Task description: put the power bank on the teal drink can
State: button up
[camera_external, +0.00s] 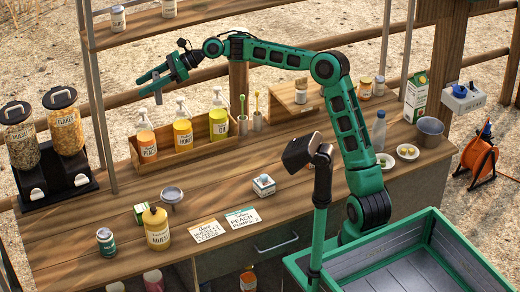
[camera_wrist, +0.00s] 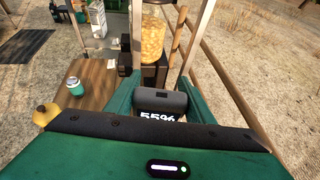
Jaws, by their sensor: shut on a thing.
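In the external view the power bank (camera_external: 157,90) is a small grey piece at the fingers. The teal drink can (camera_external: 106,242) stands upright at the counter's front left, well apart from my gripper. The can also shows in the wrist view (camera_wrist: 75,86), left of the fingers, with its pale top clear.
Near the can stand a mustard bottle (camera_external: 157,228), a small green box (camera_external: 141,214) and a round metal piece (camera_external: 172,196). Cereal dispensers (camera_external: 66,130) stand at the far left. A wooden caddy (camera_external: 185,143) holds pump bottles. A shelf post (camera_external: 96,95) rises left of my gripper.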

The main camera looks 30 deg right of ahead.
jog(key=s+a+n+g, duration=0.2)
jog(key=s+a, duration=0.8)
jog(key=a, duration=0.3)
jog(key=s+a+n+g, duration=0.2)
jog(key=s+a, duration=0.5)
jog(key=s, duration=0.4)
jog(key=s+a+r+n+g, duration=0.1)
jog(key=s+a+g, duration=0.1)
jog(key=s+a, duration=0.75)
jog(key=s+a+n+g, duration=0.2)
jog(key=s+a, duration=0.3)
jog(key=s, duration=0.8)
notch_tip(320, 180, down, 11)
jog(key=w+d+f, duration=0.1)
jog(key=w+f, duration=1)
jog(key=shift+d+h, duration=0.15)
jog(key=shift+h, duration=0.15)
jog(key=shift+w, duration=0.1)
jog(key=o, duration=1.2)
jog(key=shift+f, duration=0.1)
